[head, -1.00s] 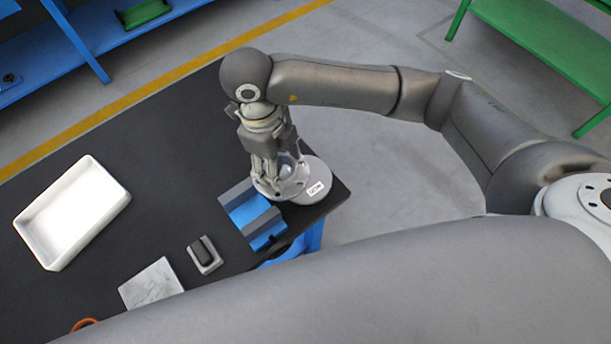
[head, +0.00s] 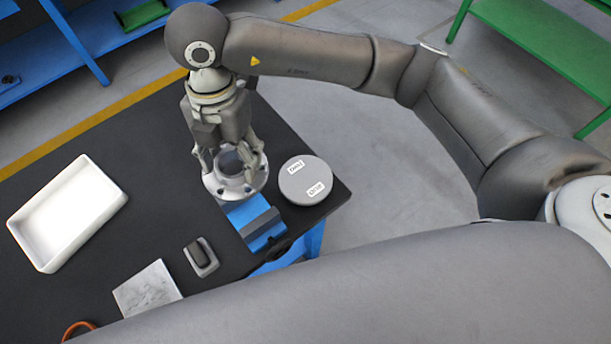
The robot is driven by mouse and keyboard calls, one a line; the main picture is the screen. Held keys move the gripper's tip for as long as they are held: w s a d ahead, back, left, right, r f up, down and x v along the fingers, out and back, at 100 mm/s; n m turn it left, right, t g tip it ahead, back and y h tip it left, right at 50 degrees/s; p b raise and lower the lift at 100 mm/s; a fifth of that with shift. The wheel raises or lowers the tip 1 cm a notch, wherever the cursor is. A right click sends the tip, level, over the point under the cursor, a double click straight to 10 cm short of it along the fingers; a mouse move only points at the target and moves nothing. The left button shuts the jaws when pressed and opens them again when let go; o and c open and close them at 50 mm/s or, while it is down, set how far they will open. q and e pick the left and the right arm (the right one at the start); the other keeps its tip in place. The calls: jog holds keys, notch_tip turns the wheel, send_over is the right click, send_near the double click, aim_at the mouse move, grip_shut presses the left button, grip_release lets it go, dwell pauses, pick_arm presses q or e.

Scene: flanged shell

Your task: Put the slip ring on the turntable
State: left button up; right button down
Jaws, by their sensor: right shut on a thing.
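My right gripper (head: 230,165) points down and is shut on a pale grey flanged ring with holes around its rim, which I take as the slip ring (head: 236,188). The fingers partly hide its middle. In the head view the ring overlaps the far end of a blue block; it seems held above the table, but the exact height is unclear. The turntable appears to be the round grey disc (head: 306,180) with two white labels, to the right of the ring near the table's corner. A gap shows between ring and disc, and the disc's top is bare. My left gripper is out of view.
The blue grooved block (head: 262,229) stands at the table edge beside the disc. A white tray (head: 40,250), a small grey holder with a dark piece (head: 201,256), a marbled plate (head: 146,289) and an orange curved item (head: 78,328) lie left. The dark table's middle is clear.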

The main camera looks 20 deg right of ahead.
jog(key=shift+a+r+m, duration=0.1)
jog(key=shift+r+m, duration=0.1)
jog(key=shift+m, duration=0.1)
jog(key=d+f+p, duration=0.3)
jog(key=d+f, duration=0.1)
jog(key=d, duration=0.5)
jog(key=p, duration=0.1)
send_over(304, 179)
jog(key=f, duration=0.4)
jog(key=shift+w+a+f, duration=0.15)
jog(key=shift+a, duration=0.15)
jog(key=shift+d+f, duration=0.25)
jog(key=shift+f, duration=0.15)
jog(key=f+p, duration=0.1)
jog(key=f, duration=0.1)
jog(key=shift+d+f+p, duration=0.3)
jog(key=shift+f+p, duration=0.05)
jog(key=shift+p, duration=0.05)
jog(key=shift+w+f, duration=0.1)
jog(key=shift+f, duration=0.45)
jog(key=shift+f, duration=0.1)
